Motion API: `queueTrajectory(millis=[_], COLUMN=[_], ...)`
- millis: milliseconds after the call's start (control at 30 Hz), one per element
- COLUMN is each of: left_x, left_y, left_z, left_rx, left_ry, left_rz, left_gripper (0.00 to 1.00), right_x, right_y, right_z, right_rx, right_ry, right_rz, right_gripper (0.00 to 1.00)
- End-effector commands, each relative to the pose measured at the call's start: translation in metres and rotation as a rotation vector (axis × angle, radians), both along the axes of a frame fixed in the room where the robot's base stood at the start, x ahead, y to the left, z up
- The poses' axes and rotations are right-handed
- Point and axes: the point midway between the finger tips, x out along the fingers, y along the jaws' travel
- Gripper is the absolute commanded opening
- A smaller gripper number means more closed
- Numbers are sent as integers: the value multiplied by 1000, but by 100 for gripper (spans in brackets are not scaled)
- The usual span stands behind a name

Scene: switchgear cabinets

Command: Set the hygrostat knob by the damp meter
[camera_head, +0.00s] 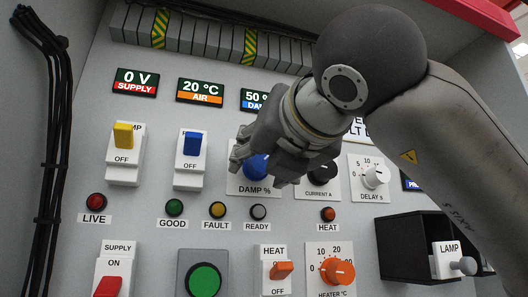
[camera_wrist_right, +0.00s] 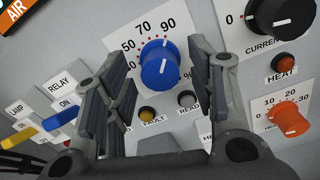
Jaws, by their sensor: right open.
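The hygrostat knob is blue, on a white plate marked DAMP %. In the head view the knob (camera_head: 257,166) is partly hidden behind my right gripper (camera_head: 256,170). In the right wrist view the whole front of the blue knob (camera_wrist_right: 161,66) shows, with a white pointer line near its top edge and numbers such as 50, 70 and 90 around it. My right gripper (camera_wrist_right: 158,62) is open, its fingers on either side of the knob in that view; contact cannot be told. The damp meter (camera_head: 254,99) reads 50, the rest hidden by my gripper. My left gripper is not in view.
A black CURRENT knob (camera_head: 322,172) and a white DELAY knob (camera_head: 375,176) sit right of the blue knob. A blue switch (camera_head: 192,144) is to its left. Lamps, including READY (camera_head: 258,212), lie below. An open black box (camera_head: 405,245) juts out at lower right.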

Motion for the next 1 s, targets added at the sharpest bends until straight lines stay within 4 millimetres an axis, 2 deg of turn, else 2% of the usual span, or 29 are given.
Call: queueTrajectory(millis=[167,200,533,767,1000], left_x=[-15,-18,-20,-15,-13], left_y=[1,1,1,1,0], left_z=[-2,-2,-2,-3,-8], left_rx=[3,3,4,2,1], left_ry=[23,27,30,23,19], left_rz=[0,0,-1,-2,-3], left_gripper=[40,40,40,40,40], right_x=[0,0,0,0,0], right_y=[0,0,0,0,-1], right_z=[-1,-1,-1,-1,-2], right_rx=[0,0,0,-17,-113], right_ry=[1,1,1,-5,-36], right_rz=[0,0,0,0,-2], right_gripper=[51,48,6,5,5])
